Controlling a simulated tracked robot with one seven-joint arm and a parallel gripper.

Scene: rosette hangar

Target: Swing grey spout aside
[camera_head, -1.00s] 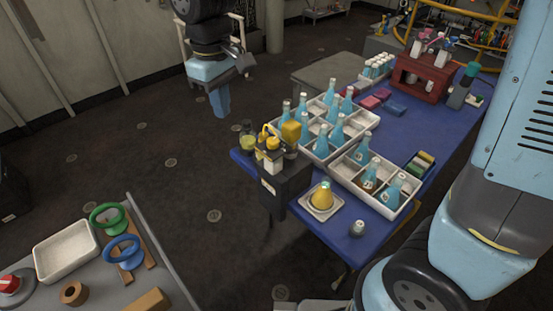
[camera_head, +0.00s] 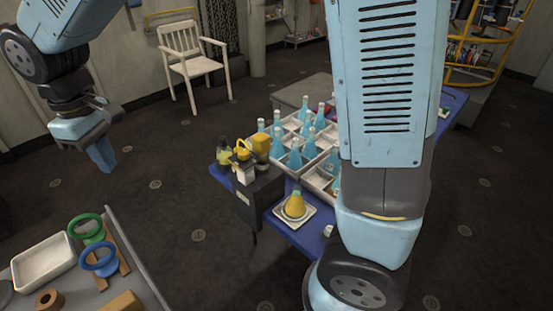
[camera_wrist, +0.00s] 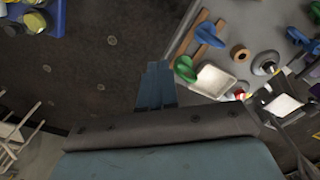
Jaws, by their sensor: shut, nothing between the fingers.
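A dark dispenser-like unit (camera_head: 258,190) with yellow parts (camera_head: 243,151) on top stands at the near-left corner of the blue table (camera_head: 285,228). I cannot clearly make out a grey spout on it; the parts there are small and crowded. My gripper (camera_head: 103,158) hangs over the dark floor at the left of the head view, well apart from the unit. Its light-blue fingers point down, shut and empty. The wrist view shows the shut fingers (camera_wrist: 156,86) above the floor, with a corner of the blue table at upper left.
A yellow flask (camera_head: 294,206) sits on a small white tray beside the unit. Blue bottles (camera_head: 295,158) stand in white crates behind. A grey bench at lower left holds a white tray (camera_head: 42,262), a green ring (camera_head: 86,229) and a blue ring (camera_head: 99,259). A white chair (camera_head: 190,62) stands behind; open floor lies between.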

